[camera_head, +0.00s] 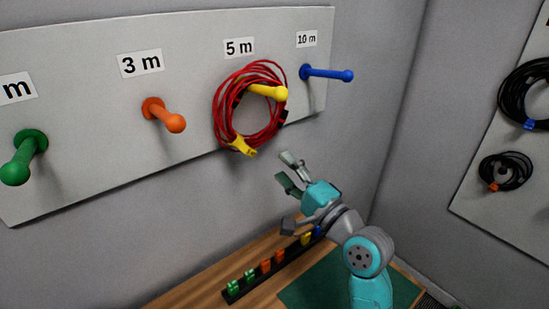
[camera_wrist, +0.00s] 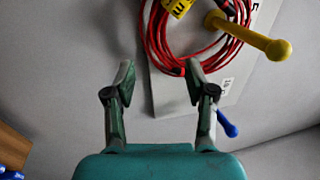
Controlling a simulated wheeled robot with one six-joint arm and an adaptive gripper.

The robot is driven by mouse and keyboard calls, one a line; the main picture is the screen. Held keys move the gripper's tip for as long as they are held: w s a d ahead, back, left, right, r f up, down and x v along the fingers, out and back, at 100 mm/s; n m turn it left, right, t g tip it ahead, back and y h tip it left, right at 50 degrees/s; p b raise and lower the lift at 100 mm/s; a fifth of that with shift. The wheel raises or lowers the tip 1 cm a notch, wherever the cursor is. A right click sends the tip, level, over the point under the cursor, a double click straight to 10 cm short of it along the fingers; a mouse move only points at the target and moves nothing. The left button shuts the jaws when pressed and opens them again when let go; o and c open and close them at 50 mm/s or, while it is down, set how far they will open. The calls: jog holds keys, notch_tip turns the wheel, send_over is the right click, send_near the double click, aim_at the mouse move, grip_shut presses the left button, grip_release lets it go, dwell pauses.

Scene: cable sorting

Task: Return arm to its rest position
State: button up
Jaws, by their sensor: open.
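My gripper (camera_head: 288,172) is open and empty, below and to the right of the red cable in the head view.
The board (camera_head: 90,75) also carries empty green (camera_head: 22,160), orange (camera_head: 165,115) and blue (camera_head: 328,73) pegs. Below are a wooden table (camera_head: 190,292), a green mat (camera_head: 310,287) and a black strip with coloured clips (camera_head: 265,266). Black cables (camera_head: 505,171) hang on the right board.

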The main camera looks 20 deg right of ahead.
jog(key=s+f+n+g+h, duration=0.1)
jog(key=s+f+n+h, duration=0.15)
jog(key=s+f, duration=0.8)
jog(key=s+f+n+g+h, duration=0.1)
jog(key=s+f+h, duration=0.3)
jog(key=s+f, duration=0.65)
jog(key=s+f+n+g, duration=0.1)
jog(key=s+f+n, duration=0.1)
jog(key=s, duration=0.5)
jog(key=s+a+f+n, duration=0.1)
jog(key=s+f+n, duration=0.1)
jog(key=s+n, duration=0.3)
jog(key=s+a+f+n+g, duration=0.1)
jog(key=s+n, duration=0.3)
jog(key=s, duration=0.7)
jog(key=shift+s+a+f+g, duration=0.15)
jog(key=shift+s+f+g, duration=0.15)
jog(key=shift+f, duration=0.15)
